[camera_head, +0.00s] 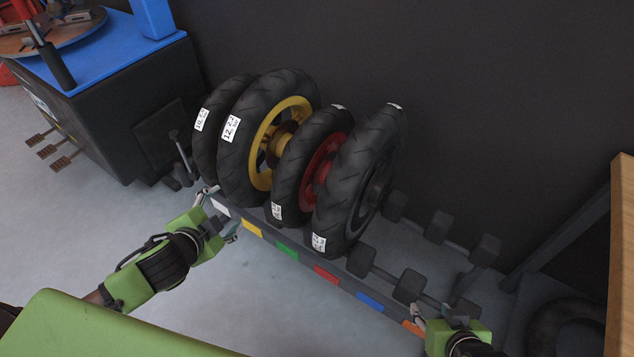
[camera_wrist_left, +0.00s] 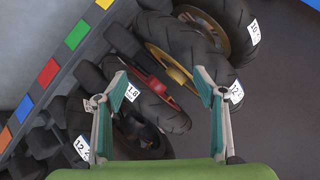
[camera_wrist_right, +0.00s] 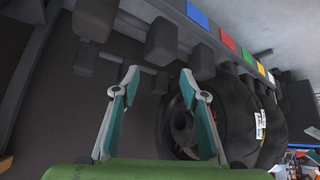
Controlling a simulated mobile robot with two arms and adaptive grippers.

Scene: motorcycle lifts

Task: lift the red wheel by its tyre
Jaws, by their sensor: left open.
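The red wheel, with a black tyre (camera_head: 292,170) and red rim (camera_head: 322,160), stands upright in the rack between the yellow-rimmed wheel and a dark-rimmed wheel. A white label is low on its tyre. My left gripper (camera_head: 221,214) is open, apart from the wheels, by the rack's front edge at its left end. In the left wrist view the red wheel's tyre (camera_wrist_left: 165,112) shows beyond and partly between the open fingers. My right gripper (camera_wrist_right: 159,82) is open and empty in its wrist view; it also shows at the lower right of the head view (camera_head: 432,313).
The yellow-rimmed wheel (camera_head: 236,165) and the dark-rimmed wheel (camera_head: 352,180) stand close on either side. The rack (camera_head: 295,258) has coloured tags and empty dark blocks at right. A blue-topped machine (camera_head: 120,90) stands left, a wooden edge (camera_head: 621,250) right.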

